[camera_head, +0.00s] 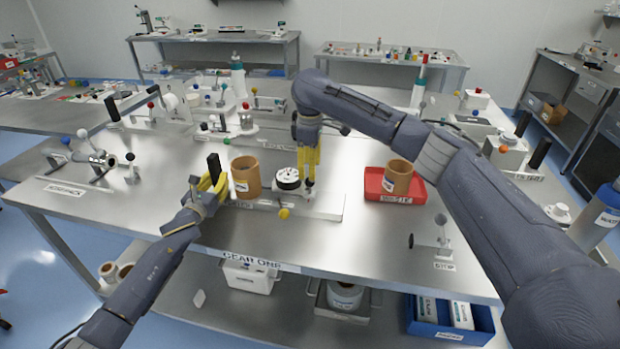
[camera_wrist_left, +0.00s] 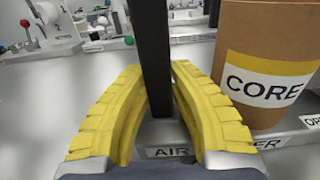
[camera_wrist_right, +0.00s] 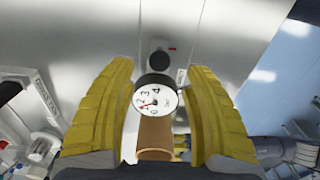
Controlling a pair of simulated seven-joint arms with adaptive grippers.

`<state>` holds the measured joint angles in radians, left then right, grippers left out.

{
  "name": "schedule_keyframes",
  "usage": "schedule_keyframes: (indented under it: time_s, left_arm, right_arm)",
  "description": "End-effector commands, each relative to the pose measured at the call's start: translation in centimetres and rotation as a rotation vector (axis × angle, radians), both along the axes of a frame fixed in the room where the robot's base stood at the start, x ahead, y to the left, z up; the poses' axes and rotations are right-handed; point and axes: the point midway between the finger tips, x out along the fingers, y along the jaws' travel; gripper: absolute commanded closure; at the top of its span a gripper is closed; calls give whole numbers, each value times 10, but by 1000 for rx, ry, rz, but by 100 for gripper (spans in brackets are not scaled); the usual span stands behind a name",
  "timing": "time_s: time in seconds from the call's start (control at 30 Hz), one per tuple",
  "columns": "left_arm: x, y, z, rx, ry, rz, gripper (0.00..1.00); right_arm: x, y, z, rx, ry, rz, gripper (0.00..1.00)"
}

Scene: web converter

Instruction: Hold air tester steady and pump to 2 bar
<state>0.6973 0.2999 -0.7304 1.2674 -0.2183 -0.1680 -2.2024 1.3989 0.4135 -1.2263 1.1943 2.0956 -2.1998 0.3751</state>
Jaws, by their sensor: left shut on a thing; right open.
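The air tester's base plate (camera_head: 325,208) lies along the front of the table, with a brown core (camera_head: 245,187), a white dial gauge (camera_head: 288,176) and a yellow ball knob (camera_head: 284,213). My left gripper (camera_head: 212,182) is shut around the upright black handle (camera_wrist_left: 154,65) at the tester's left end, beside the core labelled CORE (camera_wrist_left: 262,78). My right gripper (camera_head: 310,178) is open and points down just right of the gauge. In the right wrist view the gauge (camera_wrist_right: 158,98) shows between the fingers; its red needle points left, near the low numbers, exact reading unclear.
A red tray (camera_head: 415,196) with another brown core (camera_head: 398,175) stands to the right. A small stand with a ball knob (camera_head: 441,219) is at the front right. Another device (camera_head: 95,160) lies at the left. Several fixtures stand behind. Bare tabletop lies around the plate.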

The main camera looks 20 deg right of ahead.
Motion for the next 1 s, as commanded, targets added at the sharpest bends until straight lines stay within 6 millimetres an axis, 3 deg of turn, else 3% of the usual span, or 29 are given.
schedule_keyframes:
  time_s: [0.03, 0.4, 1.0]
  left_arm:
    - [-2, 1, -12, 8, 16, 4, 100]
    - [-2, 1, -12, 8, 16, 4, 100]
    - [-2, 1, -12, 8, 16, 4, 100]
  right_arm:
    - [1, 0, 11, -2, -4, 0, 49]
    - [0, 0, 59, -1, -2, 0, 49]
    - [-1, 0, 69, 1, 0, 0, 49]
